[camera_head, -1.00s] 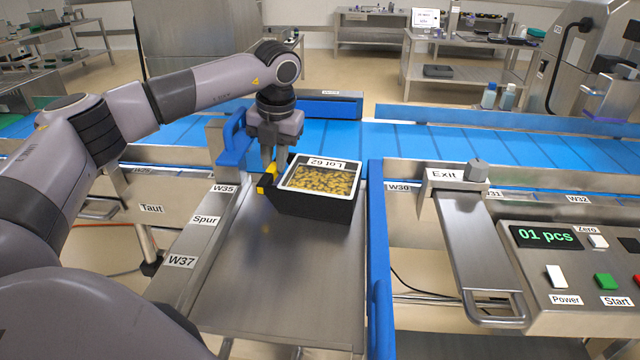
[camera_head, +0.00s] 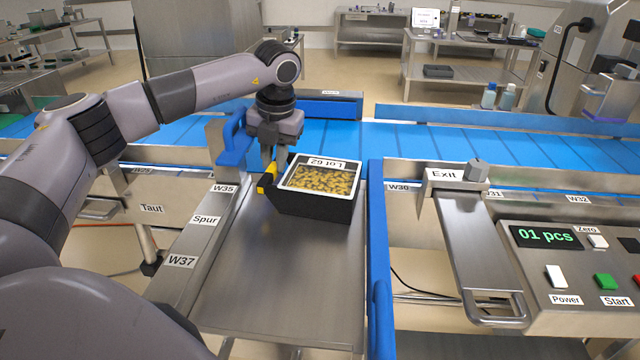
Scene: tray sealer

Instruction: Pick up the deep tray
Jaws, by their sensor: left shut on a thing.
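The deep tray (camera_head: 312,202) is a black, deep-walled box with a pale rim, filled with yellowish-brown pieces and marked "Lot 62" at its far edge. It is at the far end of a steel lane. My left gripper (camera_head: 272,172) points down at the tray's left side and is shut on its left wall, beside a yellow part. The fingertips are partly hidden by the tray. I cannot tell whether the tray's underside touches the steel. My right gripper is not in the view.
The steel lane (camera_head: 280,290) in front of the tray is bare. A blue rail (camera_head: 378,250) bounds it on the right, and a blue guide (camera_head: 232,140) stands at its far left. A blue conveyor belt (camera_head: 450,145) runs behind. A control panel (camera_head: 575,265) reading "01 pcs" is at right.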

